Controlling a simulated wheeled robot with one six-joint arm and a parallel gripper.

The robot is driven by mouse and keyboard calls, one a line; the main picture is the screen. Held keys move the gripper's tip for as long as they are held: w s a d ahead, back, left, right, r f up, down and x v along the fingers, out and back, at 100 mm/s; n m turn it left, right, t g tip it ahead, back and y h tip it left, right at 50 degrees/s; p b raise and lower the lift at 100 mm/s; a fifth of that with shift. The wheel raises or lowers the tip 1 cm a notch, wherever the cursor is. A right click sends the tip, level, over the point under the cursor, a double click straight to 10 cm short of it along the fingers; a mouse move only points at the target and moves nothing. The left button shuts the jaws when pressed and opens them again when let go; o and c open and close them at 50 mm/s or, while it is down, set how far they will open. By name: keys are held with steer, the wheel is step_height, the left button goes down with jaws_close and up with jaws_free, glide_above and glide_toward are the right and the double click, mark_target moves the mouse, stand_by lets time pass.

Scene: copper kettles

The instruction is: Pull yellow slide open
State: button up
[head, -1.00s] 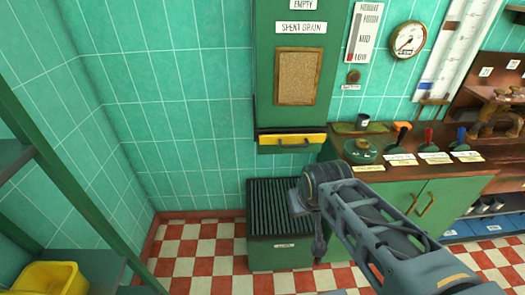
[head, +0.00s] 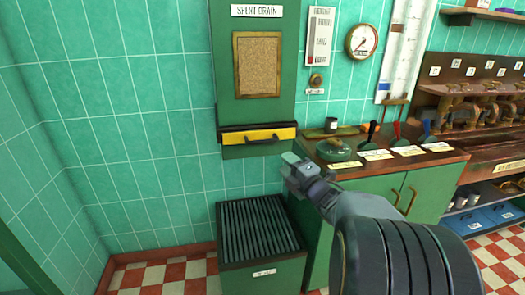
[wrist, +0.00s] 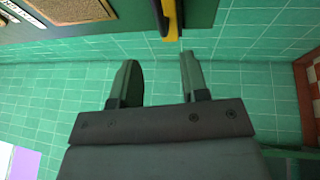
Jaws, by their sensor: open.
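The yellow slide (head: 243,136) is a flat drawer front with a dark handle, low on the green wall cabinet marked SPENT GRAIN (head: 225,60). It looks shut in the head view. In the wrist view its yellow edge (wrist: 171,16) and dark handle (wrist: 159,18) show at the top, ahead of the fingers. My gripper (head: 291,161) is to the right of the slide and a little lower in the head view. In the wrist view my gripper (wrist: 158,75) has its two fingers apart with nothing between them. It appears apart from the handle.
A green bin with a slatted top (head: 256,230) stands below the slide. The tiled wall left of the cabinet is clear.

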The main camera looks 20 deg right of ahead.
mark_target(262, 142)
steer(key=p+x, duration=0.1)
steer(key=x, duration=1.2)
steer(key=shift+w+a+r, duration=0.15)
steer(key=shift+w+a, duration=0.05)
jaws_close()
